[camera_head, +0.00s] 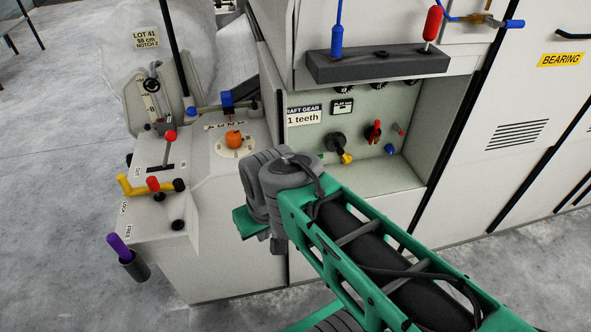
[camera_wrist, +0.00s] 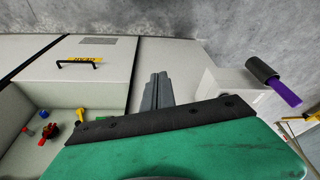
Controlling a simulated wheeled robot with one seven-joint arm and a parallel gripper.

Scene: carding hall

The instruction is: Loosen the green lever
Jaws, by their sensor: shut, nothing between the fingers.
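My gripper (camera_wrist: 160,78) shows in the wrist view as grey fingers, shut and empty, in front of a pale machine panel. In the head view my arm's wrist covers the fingers, low in front of the machine. A yellow lever (camera_head: 133,188) sits on the left console near the words "LOCK" and "FREE".
An orange knob (camera_head: 234,139) on a round dial sits on the console (camera_head: 200,170). The recess at right holds a yellow-tipped knob (camera_head: 341,146) and a red knob (camera_head: 373,131). Above it, a dark block (camera_head: 378,66) carries blue and red handles.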

